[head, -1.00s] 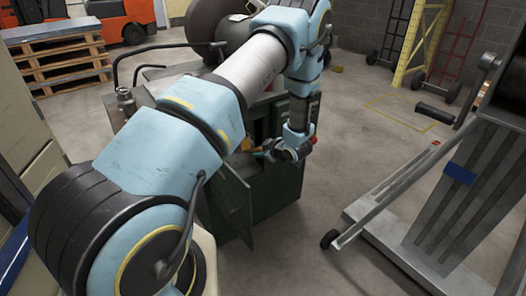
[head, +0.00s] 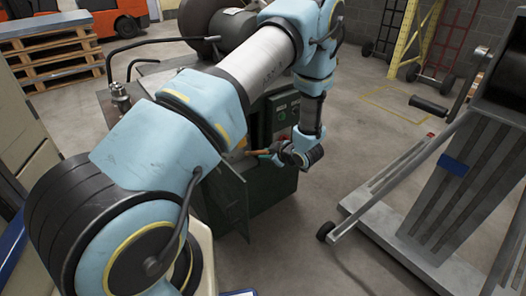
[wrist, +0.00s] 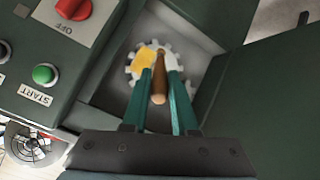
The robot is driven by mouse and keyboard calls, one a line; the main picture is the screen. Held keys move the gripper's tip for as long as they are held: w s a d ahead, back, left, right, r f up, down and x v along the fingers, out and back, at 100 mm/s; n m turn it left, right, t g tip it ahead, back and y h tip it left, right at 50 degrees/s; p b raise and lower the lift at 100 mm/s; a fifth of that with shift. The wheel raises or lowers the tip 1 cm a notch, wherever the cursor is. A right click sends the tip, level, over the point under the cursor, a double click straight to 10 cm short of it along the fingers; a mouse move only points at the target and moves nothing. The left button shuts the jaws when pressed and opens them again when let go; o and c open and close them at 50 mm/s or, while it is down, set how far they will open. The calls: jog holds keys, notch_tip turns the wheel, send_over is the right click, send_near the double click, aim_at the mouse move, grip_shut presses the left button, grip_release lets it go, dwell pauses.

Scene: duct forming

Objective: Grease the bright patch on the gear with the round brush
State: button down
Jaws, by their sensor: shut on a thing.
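My gripper (wrist: 160,74) has teal fingers closed on the round brush (wrist: 159,88), held by its brown wooden handle. The handle's rounded end points toward the wrist camera, and the bristles cannot be made out. Beyond the fingertips, the pale toothed gear (wrist: 131,84) sits in an open recess of the green machine. The bright yellow patch (wrist: 143,60) is on the gear's left side, just left of the brush. I cannot tell whether the brush touches the gear. In the head view, my gripper (head: 290,155) is by the machine's front, with the brush handle (head: 257,153) beside it.
The green machine (head: 262,202) has an open door (head: 226,205) at its front. A red knob (wrist: 74,8) and a green start button (wrist: 45,74) lie left of the recess. A grey wheeled frame (head: 420,215) stands right, with clear floor between.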

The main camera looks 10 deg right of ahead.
jog(key=shift+s+d, duration=0.35)
jog(key=shift+s, duration=0.3)
jog(key=shift+s+d, duration=0.3)
jog(key=shift+s, duration=0.35)
